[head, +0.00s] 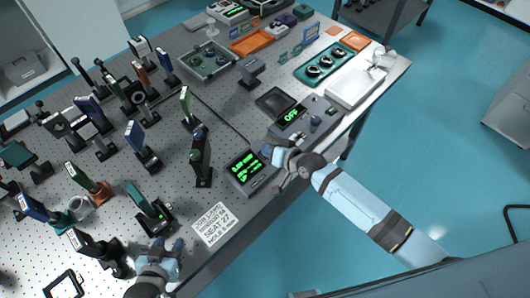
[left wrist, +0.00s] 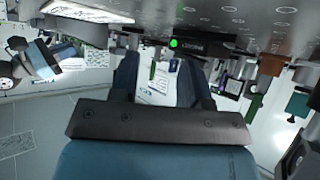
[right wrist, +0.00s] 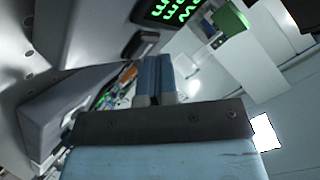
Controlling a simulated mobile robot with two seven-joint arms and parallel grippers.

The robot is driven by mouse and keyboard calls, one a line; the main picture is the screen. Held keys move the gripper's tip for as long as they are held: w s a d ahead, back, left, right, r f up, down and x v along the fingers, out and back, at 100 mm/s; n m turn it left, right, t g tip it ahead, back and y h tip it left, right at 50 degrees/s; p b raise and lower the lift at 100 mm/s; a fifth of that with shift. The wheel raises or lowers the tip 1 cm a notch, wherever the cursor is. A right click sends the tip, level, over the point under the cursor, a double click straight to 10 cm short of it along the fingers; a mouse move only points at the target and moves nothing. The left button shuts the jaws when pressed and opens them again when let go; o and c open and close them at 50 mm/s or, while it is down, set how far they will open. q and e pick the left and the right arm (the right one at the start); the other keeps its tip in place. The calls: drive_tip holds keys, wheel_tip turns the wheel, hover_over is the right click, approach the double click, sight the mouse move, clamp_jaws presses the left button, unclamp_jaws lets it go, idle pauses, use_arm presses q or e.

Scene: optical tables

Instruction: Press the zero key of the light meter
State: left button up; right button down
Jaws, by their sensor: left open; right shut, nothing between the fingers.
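The light meter, as far as I can tell, is the grey box with lines of green text (head: 245,168) at the table's front edge in the head view. Its lit screen also shows at the top of the right wrist view (right wrist: 168,10), with a dark raised part (right wrist: 139,44) on the panel below it. My right gripper (head: 276,153) is shut and empty, just right of the meter. Its fingers (right wrist: 154,76) are together; contact with a key cannot be told. My left gripper (head: 165,250) is open and empty over the front edge, left of a printed card.
A grey box reading OFF (head: 303,118), with knobs, stands behind my right gripper. The white printed card (head: 215,225) lies near the front edge. Several post-mounted optics crowd the left of the perforated table (head: 222,110). Trays (head: 208,62) stand at the back.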

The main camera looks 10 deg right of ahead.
use_arm(q)
drive_tip(key=shift+w, duration=0.1)
use_arm(e)
drive_tip(key=shift+f, duration=0.1)
use_arm(q)
drive_tip(key=shift+w+r, duration=0.15)
drive_tip(key=shift+w, duration=0.1)
drive_tip(key=shift+s+r+p, duration=0.2)
drive_tip(key=shift+r+p, duration=0.55)
drive_tip(key=shift+p, duration=0.05)
use_arm(e)
drive_tip(key=shift+s+d+r, duration=0.15)
drive_tip(key=shift+r, duration=0.65)
use_arm(q)
drive_tip(key=shift+s, duration=0.15)
drive_tip(key=shift+s+f, duration=0.1)
use_arm(e)
drive_tip(key=shift+r, duration=0.1)
